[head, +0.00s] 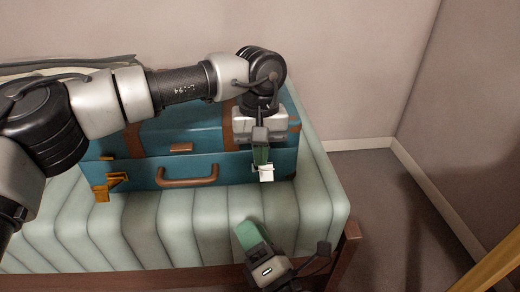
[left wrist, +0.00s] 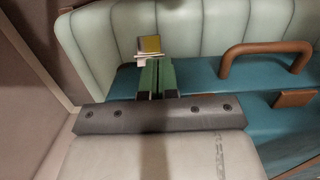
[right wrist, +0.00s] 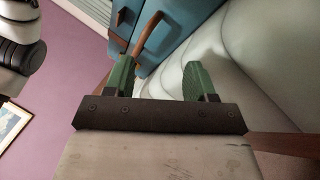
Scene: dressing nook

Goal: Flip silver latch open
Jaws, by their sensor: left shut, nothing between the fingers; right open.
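A blue suitcase (head: 230,165) lies on a bench with its brown handle (head: 188,178) at the front. The silver latch (head: 266,174) is at the right of its front side, a small pale piece just below my left gripper (head: 262,160). In the left wrist view, the pale latch (left wrist: 141,56) shows just beyond the green fingertips, which are shut with nothing between them. Whether they touch it, and how far it is turned, I cannot tell. A gold latch (head: 108,184) sticks out at the front left. My right gripper (right wrist: 158,72) is open and empty, low in front of the suitcase.
The pale green ribbed bench cushion (head: 190,235) has free room in front of the suitcase. A wooden bench frame (head: 345,250) edges it at the right. Walls stand behind and at the right. A yellow bar (head: 490,268) crosses the lower right corner.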

